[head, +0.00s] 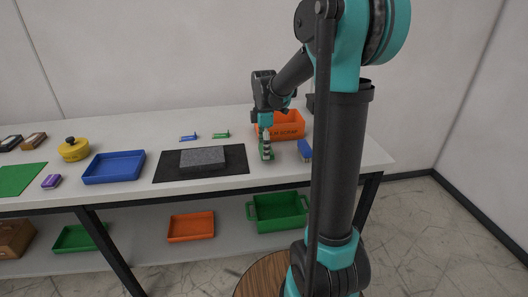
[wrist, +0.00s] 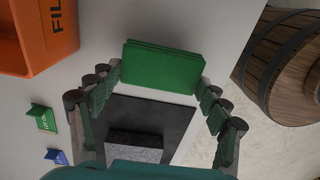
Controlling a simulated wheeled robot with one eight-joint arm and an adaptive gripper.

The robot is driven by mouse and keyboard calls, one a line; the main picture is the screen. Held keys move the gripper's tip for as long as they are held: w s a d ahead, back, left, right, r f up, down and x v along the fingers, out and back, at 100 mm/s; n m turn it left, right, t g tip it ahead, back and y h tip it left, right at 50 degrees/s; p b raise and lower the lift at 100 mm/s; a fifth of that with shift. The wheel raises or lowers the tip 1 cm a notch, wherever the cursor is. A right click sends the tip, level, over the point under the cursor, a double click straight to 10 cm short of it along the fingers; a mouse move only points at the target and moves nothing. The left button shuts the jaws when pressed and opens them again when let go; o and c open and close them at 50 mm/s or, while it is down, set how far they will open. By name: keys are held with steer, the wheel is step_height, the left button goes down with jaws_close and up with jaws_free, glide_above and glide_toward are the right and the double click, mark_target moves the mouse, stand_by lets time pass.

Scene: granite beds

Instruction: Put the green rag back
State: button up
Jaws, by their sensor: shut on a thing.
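The green rag (head: 267,156) is a folded stack at the right part of the bench, in front of the orange bin. In the wrist view the rag (wrist: 160,68) lies between my fingertips. My gripper (head: 265,147) points down and is shut on it; the fingers also show in the wrist view (wrist: 158,82). I cannot tell whether the rag touches the bench top. A small green sign (head: 221,135) stands toward the back, left of the gripper; its lettering is too small to read surely.
The orange bin (head: 291,128) stands close behind the gripper. A blue block-like item (head: 305,150) lies just right of it. A blue sign (head: 188,138), a granite block (head: 202,158) on a black mat (head: 172,172) and a blue tray (head: 114,168) are to the left.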

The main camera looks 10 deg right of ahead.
steer(key=shift+f, duration=1)
steer(key=shift+f, duration=0.1)
steer(key=o, duration=1.2)
step_height(320, 180, up, 12)
steer(key=s+d+f+m, duration=0.1)
steer(key=s+f+m, duration=0.2)
steer(key=s+d+f+m+t, duration=0.1)
steer(key=s+f+m, duration=0.2)
steer(key=s, duration=0.1)
steer(key=s+d+f+m+t, duration=0.1)
steer(key=s+f+m, duration=0.1)
steer(key=s+f, duration=0.1)
steer(key=shift+s+f+m, duration=0.1)
steer(key=shift+s+m, duration=0.1)
steer(key=shift+m, duration=0.2)
steer(key=s+f+m, duration=0.3)
steer(key=s, duration=0.1)
steer(key=s+d+f+m+t, duration=0.1)
steer(key=s+f+m, duration=0.2)
steer(key=s+f+m+t, duration=0.1)
steer(key=s+f+m, duration=0.2)
steer(key=s, duration=0.1)
steer(key=shift+s+d+f, duration=0.25)
steer(key=shift+s+d, duration=0.1)
steer(key=shift+d, duration=0.05)
